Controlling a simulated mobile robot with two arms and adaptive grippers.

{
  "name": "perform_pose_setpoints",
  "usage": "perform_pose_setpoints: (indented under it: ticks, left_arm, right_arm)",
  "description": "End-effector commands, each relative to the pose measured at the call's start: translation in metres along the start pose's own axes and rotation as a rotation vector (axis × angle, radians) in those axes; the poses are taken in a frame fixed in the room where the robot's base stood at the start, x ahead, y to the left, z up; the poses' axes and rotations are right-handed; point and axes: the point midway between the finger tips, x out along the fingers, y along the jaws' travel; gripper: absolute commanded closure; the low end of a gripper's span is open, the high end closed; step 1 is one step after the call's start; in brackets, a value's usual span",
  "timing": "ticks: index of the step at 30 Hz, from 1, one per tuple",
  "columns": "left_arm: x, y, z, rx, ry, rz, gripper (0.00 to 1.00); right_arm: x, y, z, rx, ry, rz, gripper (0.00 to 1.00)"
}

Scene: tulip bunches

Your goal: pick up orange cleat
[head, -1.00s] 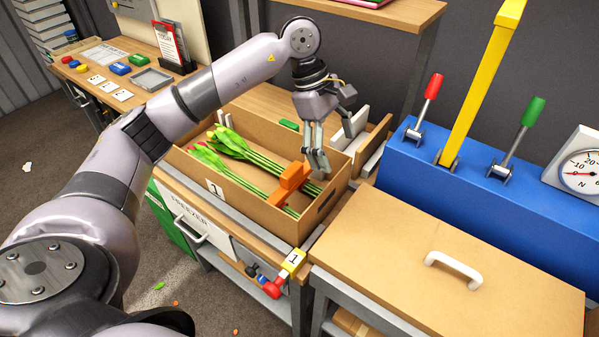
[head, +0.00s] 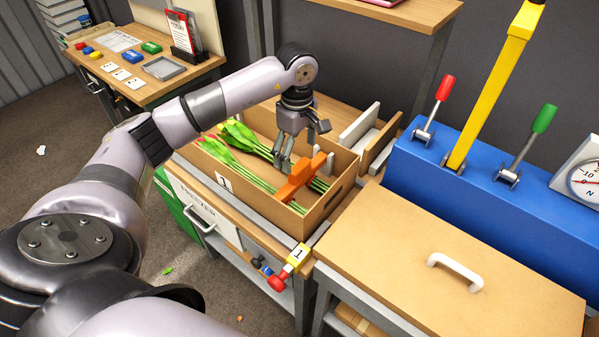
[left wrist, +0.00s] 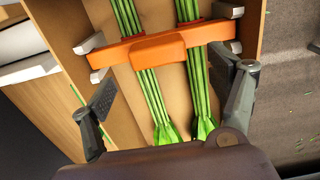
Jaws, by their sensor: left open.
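The orange cleat (head: 300,177) lies across the stems of two tulip bunches (head: 255,150) inside a cardboard box (head: 332,205) marked 1. In the left wrist view the cleat (left wrist: 150,50) spans the box between metal brackets (left wrist: 90,43), with green stems (left wrist: 195,90) passing beneath it. My left gripper (head: 285,160) is open and points down over the box, beside the cleat on its left. My right gripper is out of view.
White dividers (head: 358,125) stand behind the box. A blue console (head: 450,190) with red, yellow and green levers stands to the right. A lidded box (head: 420,255) with a white handle is at front right. A side table (head: 150,90) holds cards and trays.

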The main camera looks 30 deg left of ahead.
Motion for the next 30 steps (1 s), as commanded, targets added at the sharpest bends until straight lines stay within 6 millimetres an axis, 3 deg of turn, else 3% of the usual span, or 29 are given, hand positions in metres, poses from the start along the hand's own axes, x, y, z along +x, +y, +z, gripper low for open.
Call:
perform_pose_setpoints:
  ticks: [5,10,15,23,30]
  left_arm:
    - [0.011,0.0,0.002,0.001,-0.001,-0.003,0.18]
    - [0.035,0.0,0.007,0.0,-0.002,-0.005,0.18]
    - [0.054,0.001,0.006,0.0,-0.001,-0.001,0.18]
    - [0.057,0.001,0.005,0.0,0.0,0.001,0.19]
    - [0.057,0.001,0.005,0.0,0.0,0.001,0.35]
  right_arm:
    - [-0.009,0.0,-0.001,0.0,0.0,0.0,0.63]
    - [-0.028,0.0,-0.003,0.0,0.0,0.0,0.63]
    - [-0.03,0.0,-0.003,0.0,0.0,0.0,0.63]
    - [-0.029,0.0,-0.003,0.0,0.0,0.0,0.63]
    - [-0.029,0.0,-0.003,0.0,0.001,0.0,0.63]
